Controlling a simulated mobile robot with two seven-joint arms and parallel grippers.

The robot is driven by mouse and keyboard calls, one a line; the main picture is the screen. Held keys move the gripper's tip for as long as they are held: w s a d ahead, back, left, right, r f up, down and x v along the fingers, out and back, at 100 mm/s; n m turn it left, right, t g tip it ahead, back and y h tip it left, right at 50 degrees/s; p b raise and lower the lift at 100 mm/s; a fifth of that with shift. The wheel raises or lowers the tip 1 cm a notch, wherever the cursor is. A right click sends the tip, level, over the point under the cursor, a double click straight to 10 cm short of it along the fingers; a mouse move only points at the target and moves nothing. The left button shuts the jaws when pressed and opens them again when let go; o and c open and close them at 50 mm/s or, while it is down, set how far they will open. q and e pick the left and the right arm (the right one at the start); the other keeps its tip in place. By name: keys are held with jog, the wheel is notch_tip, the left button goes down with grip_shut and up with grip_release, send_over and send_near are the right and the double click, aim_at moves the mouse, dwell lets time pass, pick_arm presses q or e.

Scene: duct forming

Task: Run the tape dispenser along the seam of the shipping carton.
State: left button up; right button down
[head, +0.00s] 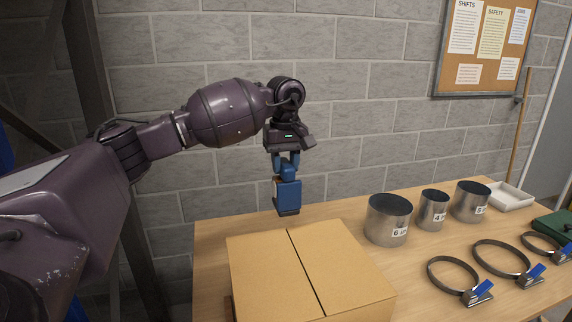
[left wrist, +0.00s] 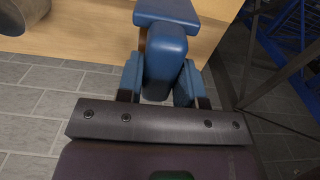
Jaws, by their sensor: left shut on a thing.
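The shipping carton (head: 255,262) stands closed on the table, with a dark seam (head: 305,270) running between its two top flaps from the far edge toward me. My left gripper (head: 287,163) points down above the carton's far side and is shut on the blue tape dispenser (head: 287,192). In the left wrist view, the gripper's fingers (left wrist: 160,85) close on the dispenser's rounded blue handle (left wrist: 165,50). The dispenser is upright, its dark lower end near the seam's far end and seemingly apart from the carton. My right gripper is not in view.
Several metal duct pieces (head: 388,220) with number labels stand right of the carton on the wooden table (head: 415,285). Metal clamp rings (head: 452,273) with blue tabs lie in front of them. A white tray (head: 510,197) is at the back right. A block wall rises behind.

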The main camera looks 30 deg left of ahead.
pick_arm(q)
jog(key=shift+w+d+f, duration=0.2)
jog(key=shift+d+f, duration=0.05)
jog(key=shift+s+a+f+b, duration=0.1)
jog(key=shift+a+f+b, duration=0.05)
jog(key=shift+f+b, duration=1.15)
jog(key=shift+f, duration=1.35)
jog(key=shift+f+b, duration=0.3)
jog(key=shift+f, duration=0.15)
